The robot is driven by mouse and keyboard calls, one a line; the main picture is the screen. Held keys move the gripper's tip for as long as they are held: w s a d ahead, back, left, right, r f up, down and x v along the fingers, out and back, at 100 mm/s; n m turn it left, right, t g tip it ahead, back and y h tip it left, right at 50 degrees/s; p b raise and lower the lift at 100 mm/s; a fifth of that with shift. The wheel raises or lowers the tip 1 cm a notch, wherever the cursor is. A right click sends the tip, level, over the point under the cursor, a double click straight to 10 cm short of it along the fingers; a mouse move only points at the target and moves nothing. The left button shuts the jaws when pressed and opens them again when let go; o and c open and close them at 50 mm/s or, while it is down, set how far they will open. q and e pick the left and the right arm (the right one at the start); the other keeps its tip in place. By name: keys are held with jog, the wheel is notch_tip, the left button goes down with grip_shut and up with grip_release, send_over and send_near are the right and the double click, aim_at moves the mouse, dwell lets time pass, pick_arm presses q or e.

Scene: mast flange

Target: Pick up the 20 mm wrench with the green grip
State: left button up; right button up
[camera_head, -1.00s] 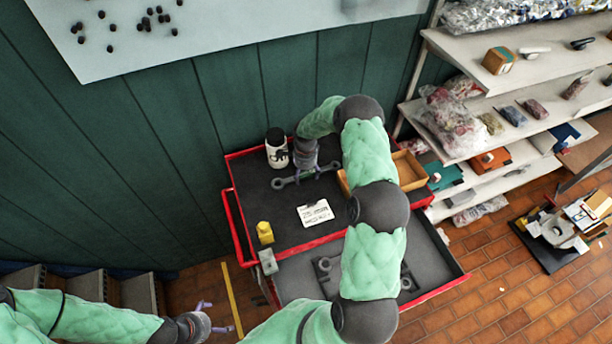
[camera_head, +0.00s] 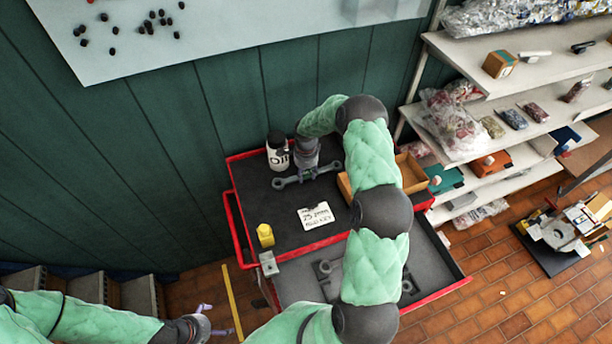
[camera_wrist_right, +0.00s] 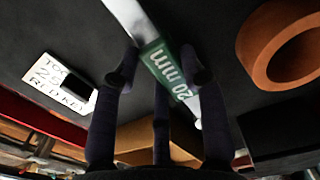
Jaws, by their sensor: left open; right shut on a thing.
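The wrench with the green grip (camera_wrist_right: 166,62) shows in the right wrist view, with "20 mm" in white on the green. In the head view the wrench (camera_head: 291,180) is a grey bar with wide ends at the dark cart top. My right gripper (camera_wrist_right: 163,70) is shut on the green grip, with fingers on both sides; in the head view my right gripper (camera_head: 307,170) covers the wrench's middle. I cannot tell whether the wrench is clear of the surface. My left gripper (camera_head: 213,318) is open and empty, low at the left, off the cart.
The red cart (camera_head: 239,222) bears a white-and-black bottle (camera_head: 277,152) close to the wrench, a lettered card (camera_head: 316,215), a yellow item (camera_head: 265,234) and a wooden tray (camera_head: 409,170) partly behind my right arm. Shelves (camera_head: 470,85) stand at the right. A green wall is behind.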

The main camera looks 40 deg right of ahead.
jog(key=s+a+r+p, duration=0.1)
jog(key=s+a+r, duration=0.1)
jog(key=s+r, duration=0.3)
jog(key=s+a+r, duration=0.3)
jog(key=s+r, duration=0.3)
jog(key=s, duration=0.2)
jog(key=shift+a+p, duration=0.25)
jog(key=shift+p, duration=0.15)
